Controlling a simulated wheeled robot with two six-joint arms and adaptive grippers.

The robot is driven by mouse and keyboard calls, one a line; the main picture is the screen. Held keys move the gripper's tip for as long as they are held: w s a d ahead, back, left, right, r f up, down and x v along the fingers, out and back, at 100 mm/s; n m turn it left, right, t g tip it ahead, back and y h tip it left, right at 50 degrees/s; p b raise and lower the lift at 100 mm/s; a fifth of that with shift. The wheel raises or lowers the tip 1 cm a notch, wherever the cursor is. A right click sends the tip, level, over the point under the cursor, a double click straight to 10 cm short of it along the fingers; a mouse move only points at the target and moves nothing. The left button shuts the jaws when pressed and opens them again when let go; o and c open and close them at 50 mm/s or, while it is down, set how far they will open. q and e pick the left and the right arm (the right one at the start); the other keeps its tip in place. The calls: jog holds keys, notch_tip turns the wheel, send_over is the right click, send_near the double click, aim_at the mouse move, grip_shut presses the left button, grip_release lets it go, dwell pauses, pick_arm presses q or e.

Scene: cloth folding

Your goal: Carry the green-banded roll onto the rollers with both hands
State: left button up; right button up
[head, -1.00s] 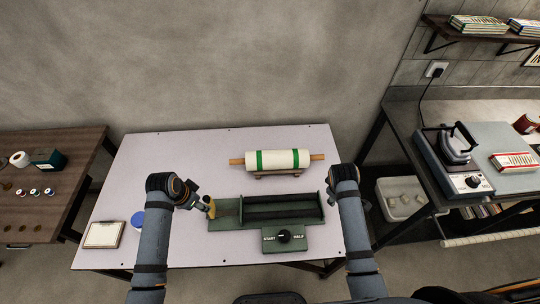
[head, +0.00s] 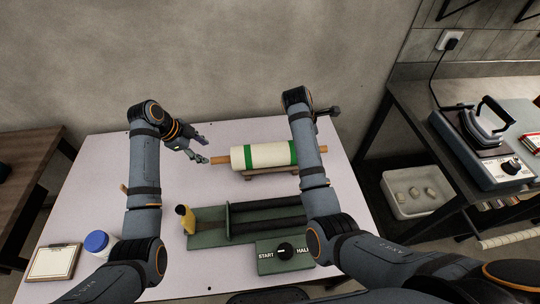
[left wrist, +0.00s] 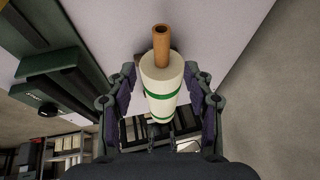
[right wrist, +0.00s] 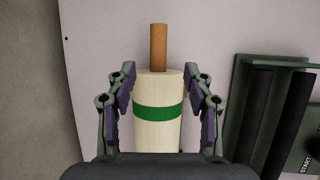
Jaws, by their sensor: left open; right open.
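The cream roll with green bands (head: 262,155) lies on a low wooden cradle (head: 270,171) at the back of the white table, a wooden handle out of each end. In the head view my right arm hides part of the roll. The green roller machine (head: 217,238) with dark rollers (head: 265,216) stands nearer.
The table's back left is clear.

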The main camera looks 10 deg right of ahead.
aim_at(217, 158)
pick_arm(q)
jog(key=x, duration=1.1)
jog(key=shift+w+a, duration=0.1)
jog(key=shift+w, duration=0.15)
pick_arm(e)
jog(key=x, duration=1.1)
jog(key=shift+w+a, duration=0.1)
jog(key=shift+w, duration=0.15)
pick_arm(q)
jog(key=shift+r, duration=0.1)
pick_arm(e)
jog(key=shift+r, duration=0.1)
pick_arm(q)
grip_shut()
pick_arm(e)
grip_shut()
